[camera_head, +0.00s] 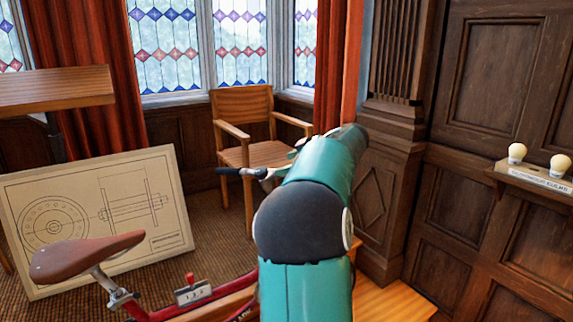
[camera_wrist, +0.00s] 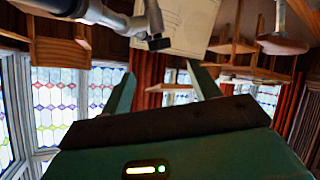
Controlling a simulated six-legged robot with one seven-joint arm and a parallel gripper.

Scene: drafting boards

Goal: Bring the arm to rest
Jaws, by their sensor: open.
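My arm, in teal and black, rises in the middle of the head view and reaches away toward the chair. My gripper's tips are hidden behind the arm there. In the wrist view, which looks upside down, my gripper (camera_wrist: 160,70) shows two green fingers spread apart with nothing between them. A dark bar with a metal clamp-like part, probably the bicycle's handlebar (camera_wrist: 90,18), crosses the upper left of that view, close to the fingers. I cannot tell whether it touches my gripper.
A red bicycle with a brown saddle (camera_head: 88,255) stands close in front. Behind it leans a drawing board (camera_head: 100,215). A wooden chair (camera_head: 243,152) stands by the window. A wooden tabletop (camera_head: 55,88) is at left, a small shelf with bulbs (camera_head: 537,178) at right.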

